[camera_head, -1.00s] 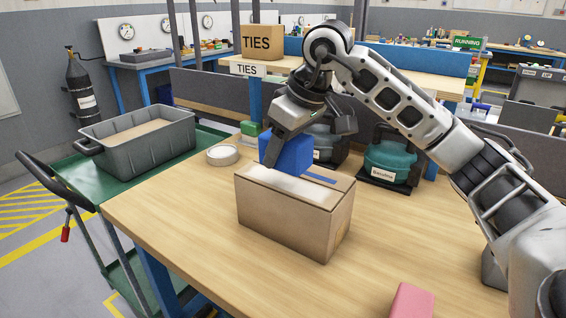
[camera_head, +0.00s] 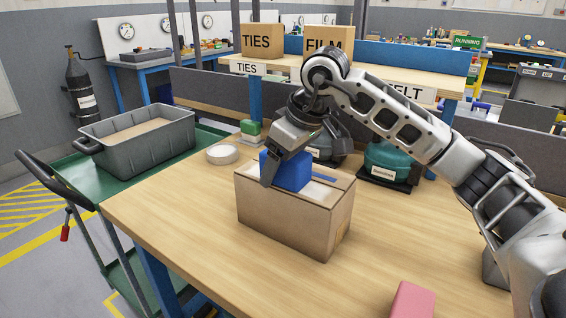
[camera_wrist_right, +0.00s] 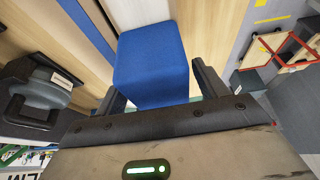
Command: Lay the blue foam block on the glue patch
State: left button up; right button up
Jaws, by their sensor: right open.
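The blue foam block (camera_head: 287,171) is on top of the cardboard box (camera_head: 290,215) and appears to rest there. A whitish patch, likely the glue patch (camera_head: 251,171), shows on the box top beside the block. The block hides much of it, so I cannot tell how squarely it covers the patch. My right gripper (camera_head: 304,165) is open, with its fingers on either side of the block. In the right wrist view the block (camera_wrist_right: 152,66) stands between the two open fingers (camera_wrist_right: 160,88). My left gripper is not in view.
A blue strip (camera_head: 338,181) lies along the box top. A grey bin (camera_head: 140,145) stands on the green cart at left. The table's front left is clear.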

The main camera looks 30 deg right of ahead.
jog(key=shift+r, duration=0.45)
jog(key=v, duration=1.1)
jog(key=shift+s+r+p, duration=0.15)
jog(key=shift+r+p, duration=0.05)
jog(key=shift+p, duration=0.2)
